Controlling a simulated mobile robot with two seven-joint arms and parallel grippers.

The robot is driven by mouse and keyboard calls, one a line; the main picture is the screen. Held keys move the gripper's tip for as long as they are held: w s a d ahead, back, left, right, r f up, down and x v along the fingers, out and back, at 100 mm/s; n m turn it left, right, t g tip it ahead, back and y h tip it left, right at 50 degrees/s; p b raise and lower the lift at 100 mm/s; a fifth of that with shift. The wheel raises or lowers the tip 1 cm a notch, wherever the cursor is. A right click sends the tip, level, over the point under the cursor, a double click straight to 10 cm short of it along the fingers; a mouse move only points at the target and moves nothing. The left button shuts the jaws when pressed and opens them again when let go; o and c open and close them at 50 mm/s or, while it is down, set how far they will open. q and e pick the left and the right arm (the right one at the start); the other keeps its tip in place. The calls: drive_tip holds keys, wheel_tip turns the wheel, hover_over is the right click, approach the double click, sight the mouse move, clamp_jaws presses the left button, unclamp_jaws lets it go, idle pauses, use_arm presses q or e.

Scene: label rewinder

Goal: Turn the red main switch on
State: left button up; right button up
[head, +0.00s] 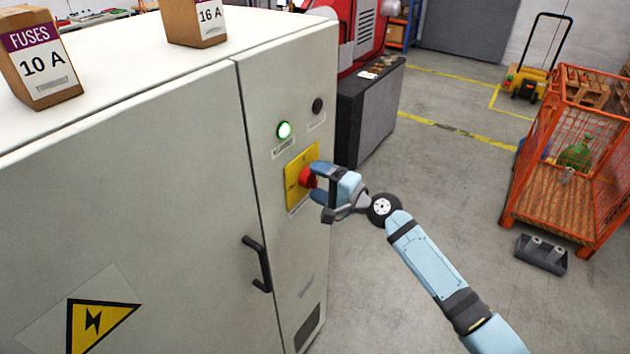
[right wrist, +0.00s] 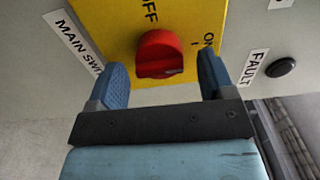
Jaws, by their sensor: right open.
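The red main switch (head: 307,178) sits on a yellow plate (head: 296,190) on the grey cabinet's narrow right panel. In the right wrist view the red knob (right wrist: 160,55) shows between my fingers, with the OFF mark above it and the ON mark to its right. I cannot tell for sure which mark it points to. My right gripper (head: 320,181) is open at the switch, one finger on each side of the knob. In the right wrist view the gripper (right wrist: 162,75) shows gaps between both fingers and the knob. My left gripper is not in view.
The cabinet has a black door handle (head: 257,264). Fuse boxes (head: 40,62) stand on top.

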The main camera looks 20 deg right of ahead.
drive_tip(key=b+v, duration=0.3)
drive_tip(key=v, duration=0.9)
drive_tip(key=shift+s+d, duration=0.2)
drive_tip(key=shift+f, duration=0.1)
drive_tip(key=s+a+f+n+g+h+p, duration=0.1)
drive_tip(key=s+a+f+n+h, duration=0.1)
drive_tip(key=s+f+n, duration=0.2)
drive_tip(key=s+a+f+n+g+h+p, duration=0.1)
drive_tip(key=s+a+f+n+h, duration=0.2)
drive_tip(key=s+f, duration=0.8)
drive_tip(key=s+a+f+n+g+h+p, duration=0.1)
drive_tip(key=s+a+f+n+h+p, duration=0.1)
drive_tip(key=s+f+n, duration=0.4)
wheel_tip(320, 180, down, 2)
drive_tip(key=s+a, duration=0.1)
drive_tip(key=s, duration=0.1)
drive_tip(key=shift+s+a+f+n+h, duration=0.2)
drive_tip(key=shift+s+a+n+h, duration=0.1)
drive_tip(key=shift+s+h, duration=0.1)
